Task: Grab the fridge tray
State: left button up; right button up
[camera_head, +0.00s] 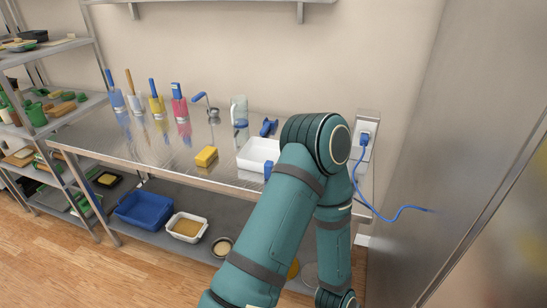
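A white tray (252,161) lies on the steel table, partly hidden behind my bent teal arm. I cannot tell whether it is the fridge tray. A tall grey metal surface (455,130) fills the right side of the view; it may be the fridge's outside. My arm rises from the bottom, bends at an elbow above the table's right end, and its forearm hangs down in front of the table. The end of that forearm leaves the frame at the bottom. Neither gripper is in view.
On the steel table (135,150) are a yellow sponge (206,156), a clear jug (239,112) and several blue-handled tools. Below sit a blue bin (143,209) and a white tub (186,227). A loaded rack stands left. A blue cable (405,209) runs from the wall socket. Wooden floor is clear front left.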

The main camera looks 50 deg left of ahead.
aim_at(260, 155)
jog(key=j, duration=0.65)
jog(key=k+j, duration=0.1)
jog(key=j, duration=0.55)
jog(key=j+z, duration=0.1)
jog(key=j, duration=0.5)
jog(key=k, duration=0.05)
